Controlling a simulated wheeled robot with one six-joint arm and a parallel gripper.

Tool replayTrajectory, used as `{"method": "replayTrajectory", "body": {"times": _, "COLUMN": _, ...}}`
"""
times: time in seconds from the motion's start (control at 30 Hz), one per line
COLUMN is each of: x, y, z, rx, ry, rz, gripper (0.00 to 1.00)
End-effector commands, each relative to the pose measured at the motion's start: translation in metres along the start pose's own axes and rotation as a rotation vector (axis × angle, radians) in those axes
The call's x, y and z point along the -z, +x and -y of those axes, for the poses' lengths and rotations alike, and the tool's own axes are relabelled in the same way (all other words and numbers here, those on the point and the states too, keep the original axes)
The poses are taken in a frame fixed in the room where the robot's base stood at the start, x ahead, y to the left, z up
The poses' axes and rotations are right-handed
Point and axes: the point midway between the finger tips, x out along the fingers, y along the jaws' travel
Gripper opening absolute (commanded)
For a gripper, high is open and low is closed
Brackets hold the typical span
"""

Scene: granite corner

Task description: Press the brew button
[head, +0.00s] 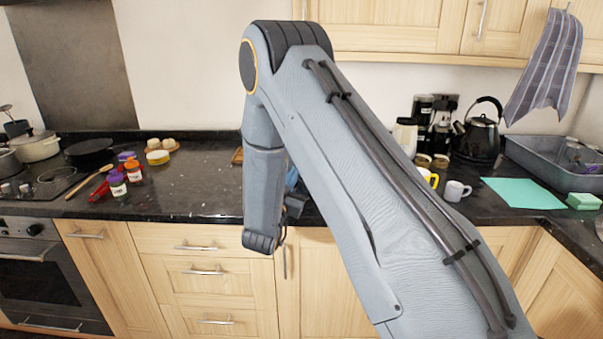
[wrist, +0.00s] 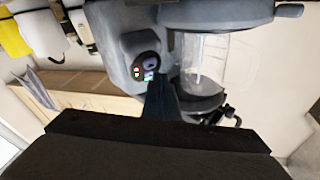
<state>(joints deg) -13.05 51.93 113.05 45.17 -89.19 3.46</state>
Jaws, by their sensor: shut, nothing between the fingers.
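In the wrist view a dark blue-grey coffee machine (wrist: 222,12) fills the upper middle, turned over in the picture. Its front has a round dark dial (wrist: 150,60) and small lit marks, one red (wrist: 137,71) and one green-white (wrist: 149,76). I cannot tell which is the brew button. My gripper (wrist: 158,82) is shut and empty, its dark fingers pointing at this panel. The tips overlap the panel's edge just beside the lit marks; I cannot tell whether they touch. In the head view my arm hides the machine and most of the gripper.
In the head view, jars (head: 118,184), a black pan (head: 88,151) and the hob stand at left.

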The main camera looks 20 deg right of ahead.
Motion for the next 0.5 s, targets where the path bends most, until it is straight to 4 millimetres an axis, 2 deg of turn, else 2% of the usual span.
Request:
{"method": "replayTrajectory", "body": {"times": 0.27, "x": 0.001, "y": -0.001, "z": 0.001, "rx": 0.000, "ry": 0.000, "rz": 0.000, "gripper": 0.00}}
{"method": "replayTrajectory", "body": {"times": 0.5, "x": 0.011, "y": -0.014, "z": 0.011, "rx": 0.002, "ry": 0.001, "rz": -0.001, "gripper": 0.00}}
